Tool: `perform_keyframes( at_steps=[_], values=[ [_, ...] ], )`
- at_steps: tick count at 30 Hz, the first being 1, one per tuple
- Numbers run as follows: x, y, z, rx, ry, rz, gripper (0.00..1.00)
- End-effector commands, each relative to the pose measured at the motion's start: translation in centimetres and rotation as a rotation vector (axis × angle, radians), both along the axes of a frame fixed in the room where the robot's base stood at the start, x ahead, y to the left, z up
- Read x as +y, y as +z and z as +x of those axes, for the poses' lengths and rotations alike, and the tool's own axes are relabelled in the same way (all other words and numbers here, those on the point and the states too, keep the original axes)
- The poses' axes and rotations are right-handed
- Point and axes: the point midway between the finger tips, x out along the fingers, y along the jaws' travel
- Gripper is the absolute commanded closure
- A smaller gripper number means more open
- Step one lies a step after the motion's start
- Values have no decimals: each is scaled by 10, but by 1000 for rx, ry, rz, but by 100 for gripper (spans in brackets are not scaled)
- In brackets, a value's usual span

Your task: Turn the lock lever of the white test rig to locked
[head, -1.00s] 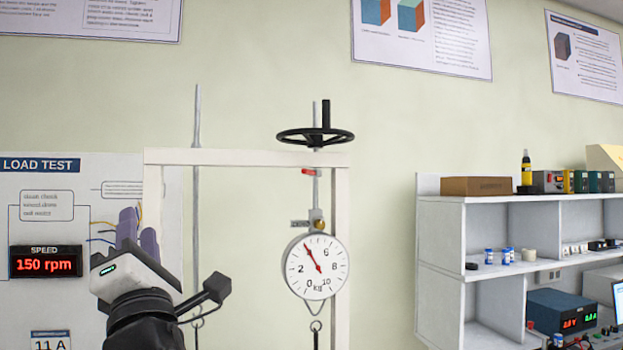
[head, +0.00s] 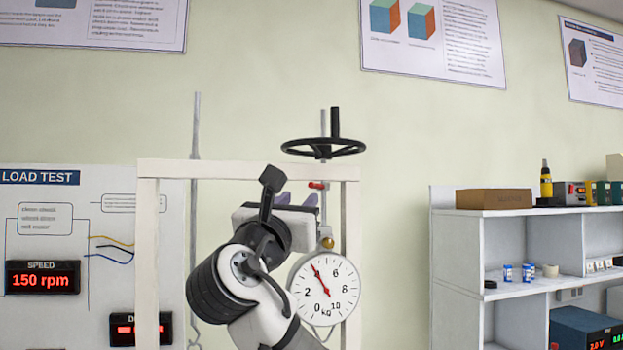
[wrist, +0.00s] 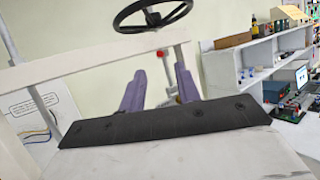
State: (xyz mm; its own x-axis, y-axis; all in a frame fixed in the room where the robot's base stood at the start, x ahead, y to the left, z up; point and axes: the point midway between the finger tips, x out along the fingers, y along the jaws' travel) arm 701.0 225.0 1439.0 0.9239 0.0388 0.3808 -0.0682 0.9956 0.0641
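The white test rig (head: 250,169) is a frame with a black handwheel (head: 324,146) on a rod above its top beam. A small red lever (head: 318,185) sits on the rod just below the beam; it looks like the lock lever and lies roughly sideways. It also shows in the wrist view (wrist: 161,53), just beyond and between my fingertips. My gripper (head: 297,198) is in front of the rig, just below and left of the red lever. In the wrist view its purple fingers (wrist: 160,68) are spread, with nothing held. My wrist hides part of the frame's interior.
A round dial gauge (head: 325,288) hangs below the lever, near my arm, with a brass knob (head: 327,243) above it. The load test panel (head: 40,210) stands left. White shelves (head: 510,230) with boxes stand right.

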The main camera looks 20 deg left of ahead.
Motion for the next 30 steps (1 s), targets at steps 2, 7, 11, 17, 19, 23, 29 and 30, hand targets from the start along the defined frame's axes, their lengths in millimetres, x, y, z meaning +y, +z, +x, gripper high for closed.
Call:
perform_keyframes(
  at_steps=[2, 7, 11, 17, 19, 23, 29, 30],
  values=[
    [1, 11, 18, 5, -1, 1, 67],
    [2, 23, 49, 4, 1, 1, 67],
    [3, 29, 66, 2, 2, 1, 67],
    [4, 33, 78, 0, 2, 1, 67],
    [4, 33, 79, 0, 2, 1, 67],
    [4, 32, 79, -1, 2, 2, 67],
    [4, 32, 79, 0, 2, 1, 83],
    [4, 32, 79, 0, 3, 1, 88]
  ],
)
